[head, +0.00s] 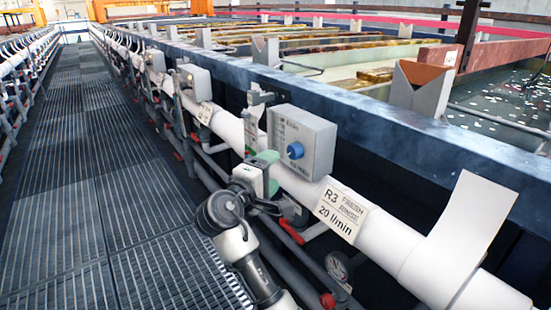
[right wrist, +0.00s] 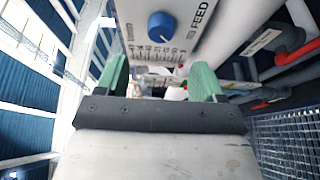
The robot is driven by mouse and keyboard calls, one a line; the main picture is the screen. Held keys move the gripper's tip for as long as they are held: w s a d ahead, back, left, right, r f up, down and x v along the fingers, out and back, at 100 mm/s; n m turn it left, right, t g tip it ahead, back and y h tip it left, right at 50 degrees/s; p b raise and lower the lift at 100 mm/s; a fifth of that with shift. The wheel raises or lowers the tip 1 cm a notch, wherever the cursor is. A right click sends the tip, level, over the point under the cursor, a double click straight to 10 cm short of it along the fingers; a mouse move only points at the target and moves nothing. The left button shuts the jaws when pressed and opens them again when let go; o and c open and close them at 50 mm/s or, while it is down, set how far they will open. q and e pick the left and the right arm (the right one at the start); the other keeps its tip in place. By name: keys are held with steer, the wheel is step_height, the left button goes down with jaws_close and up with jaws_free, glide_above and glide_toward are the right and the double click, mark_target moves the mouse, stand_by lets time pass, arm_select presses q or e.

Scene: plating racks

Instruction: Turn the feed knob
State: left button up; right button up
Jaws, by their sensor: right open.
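The feed knob (head: 295,151) is a round blue dial on the front of a light grey control box (head: 317,142). In the right wrist view the knob (right wrist: 161,27) is at the top middle, with a small light pointer line and a printed scale beside the word FEED. My right gripper (head: 270,172) has green fingers and is left of the box in the head view, close to the knob. In the right wrist view its fingers (right wrist: 160,78) are spread apart, with the knob beyond them and nothing held between them. My left gripper is not in view.
A white pipe (head: 395,247) runs under the box, with a "R3 FRESH RINSE 20 l/min" label (head: 341,210). Red-handled valves (head: 291,231) hang below. A dark tank rim (head: 420,140) runs behind the box. The grated walkway (head: 90,170) at left is clear.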

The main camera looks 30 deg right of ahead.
mark_target(292, 154)
steer(key=x, duration=0.9)
steer(key=shift+w+d+b, duration=0.1)
steer(key=shift+d+b, duration=0.25)
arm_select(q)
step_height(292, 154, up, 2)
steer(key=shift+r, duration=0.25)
arm_select(e)
steer(key=shift+f, duration=0.1)
steer(key=c, duration=0.9)
